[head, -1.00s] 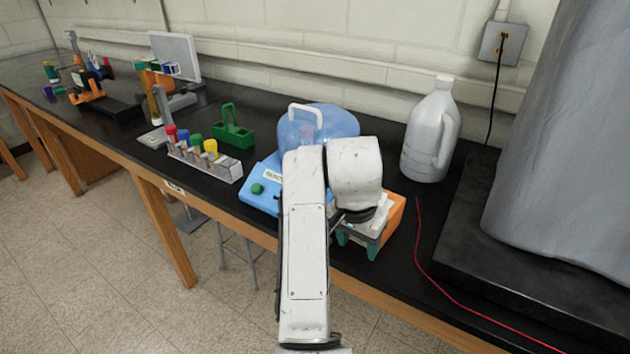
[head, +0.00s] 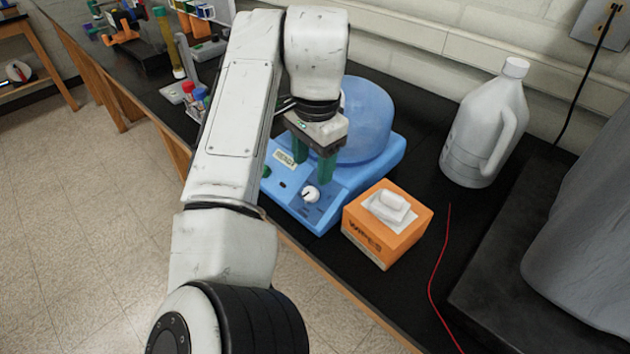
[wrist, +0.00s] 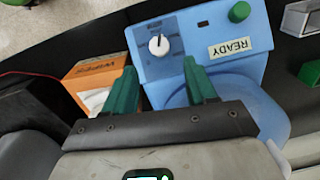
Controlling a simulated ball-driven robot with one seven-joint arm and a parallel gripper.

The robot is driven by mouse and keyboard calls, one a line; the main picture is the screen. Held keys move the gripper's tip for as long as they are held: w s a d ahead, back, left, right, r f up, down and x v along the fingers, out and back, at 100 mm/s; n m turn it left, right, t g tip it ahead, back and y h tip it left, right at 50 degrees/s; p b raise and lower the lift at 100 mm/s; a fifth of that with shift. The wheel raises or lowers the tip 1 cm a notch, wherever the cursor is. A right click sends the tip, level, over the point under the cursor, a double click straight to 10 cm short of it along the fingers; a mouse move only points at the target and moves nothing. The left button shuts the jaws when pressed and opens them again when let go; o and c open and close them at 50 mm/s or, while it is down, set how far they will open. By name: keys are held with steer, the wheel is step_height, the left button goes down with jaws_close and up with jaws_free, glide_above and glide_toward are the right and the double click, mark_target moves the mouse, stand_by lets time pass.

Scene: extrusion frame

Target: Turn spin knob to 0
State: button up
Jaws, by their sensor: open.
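The spin knob (head: 311,194) is a small white dial with a dark pointer mark on the front panel of a blue device (head: 365,176) with a round, translucent blue lid. In the wrist view the knob (wrist: 158,45) sits ahead of my fingertips, on the panel left of a green button (wrist: 239,12) and the "READY" label. The printed marks around it are too small to read. My gripper (head: 314,172), with green fingers, is open and empty just above the panel, behind the knob in the head view. In the wrist view my gripper (wrist: 160,80) is apart from the knob.
An orange wipes box (head: 388,225) stands close to the device's right side. A white jug (head: 487,125) is at the back right. A red cord (head: 440,265) lies on the black bench beside a large grey object (head: 590,220). Tubes in a rack (head: 195,98) are at left.

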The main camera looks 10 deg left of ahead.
mark_target(312, 189)
step_height(312, 189, down, 7)
steer(key=shift+w+a+f+p, duration=0.15)
steer(key=shift+p, duration=0.2)
jaws_close()
stand_by(0.5)
